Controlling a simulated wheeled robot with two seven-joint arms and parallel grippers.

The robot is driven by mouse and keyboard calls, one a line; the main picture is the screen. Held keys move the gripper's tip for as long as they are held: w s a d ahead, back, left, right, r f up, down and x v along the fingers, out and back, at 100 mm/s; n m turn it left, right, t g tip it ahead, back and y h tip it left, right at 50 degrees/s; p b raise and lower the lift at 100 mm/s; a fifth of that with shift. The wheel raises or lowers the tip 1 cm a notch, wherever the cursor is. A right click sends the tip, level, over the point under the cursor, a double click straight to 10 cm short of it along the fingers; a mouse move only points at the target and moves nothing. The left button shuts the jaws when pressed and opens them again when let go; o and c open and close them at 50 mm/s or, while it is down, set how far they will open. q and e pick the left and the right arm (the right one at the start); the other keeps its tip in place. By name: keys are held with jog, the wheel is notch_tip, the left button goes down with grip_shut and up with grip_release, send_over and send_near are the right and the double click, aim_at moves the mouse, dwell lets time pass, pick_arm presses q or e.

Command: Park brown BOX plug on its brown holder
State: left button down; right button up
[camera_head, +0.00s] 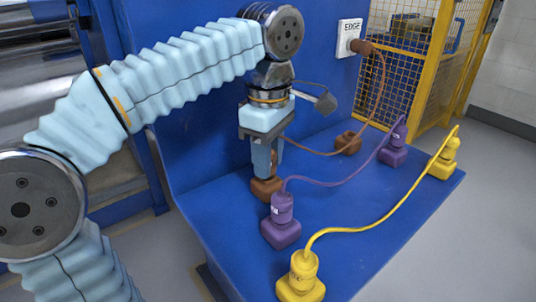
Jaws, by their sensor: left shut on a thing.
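My left gripper (265,168) points down and is shut on the brown BOX plug (274,160), which is mostly hidden between the fingers. The gripper is directly over a brown holder (265,190) on the blue bench. The plug appears to be at the holder's top; whether it is fully seated I cannot tell. A brown cable (318,153) runs right from the plug, then curves up to another brown plug (362,47) in the white EDGE socket (348,38). My right gripper is not in view.
A second brown holder (347,144) stands empty farther back. A purple cable joins purple plugs on holders (281,232) and (393,155). A yellow cable joins yellow plugs on holders (300,288) and (441,170). A yellow mesh fence (410,70) stands behind the blue bench (345,215).

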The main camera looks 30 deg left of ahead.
pick_arm(q)
jog(key=shift+f, duration=0.25)
jog(key=c, duration=0.7)
grip_release()
notch_tip(320, 180, up, 8)
jog(key=shift+f+p, duration=0.25)
jog(key=shift+p, duration=0.05)
